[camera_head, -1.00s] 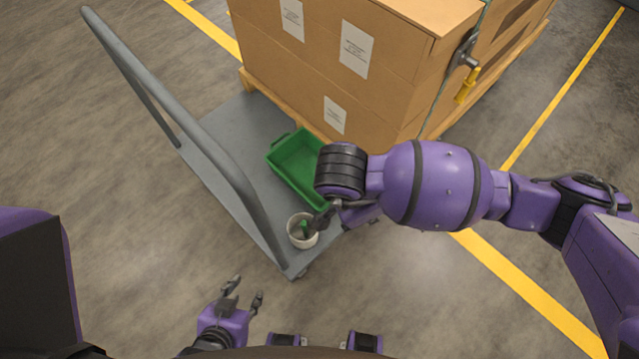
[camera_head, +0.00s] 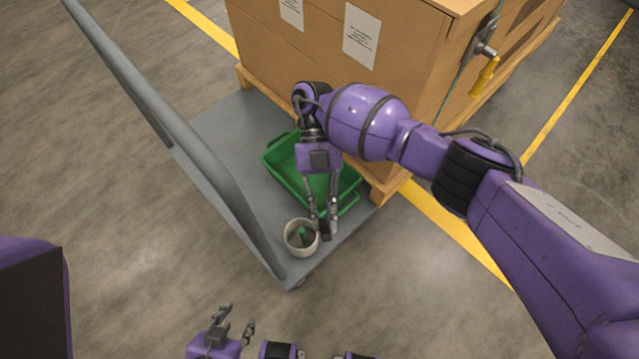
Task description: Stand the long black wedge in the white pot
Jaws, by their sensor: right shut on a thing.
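The white pot (camera_head: 293,250) stands on the grey cart's near corner, with a green piece (camera_head: 301,233) inside it. My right gripper (camera_head: 324,216) points down just right of the pot, its fingers shut on a small dark piece (camera_head: 325,232), apparently the black wedge. The wedge is at the pot's right rim; I cannot tell whether they touch, and its full length is not clear. My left gripper (camera_head: 238,319) is open and empty, low in the view, away from the cart.
A green bin (camera_head: 283,175) lies on the cart (camera_head: 232,135) behind the pot, partly under my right gripper. The cart's grey handle (camera_head: 200,165) rises on the left. Large cardboard boxes (camera_head: 330,75) on a wooden pallet stand behind. Bare floor lies in front.

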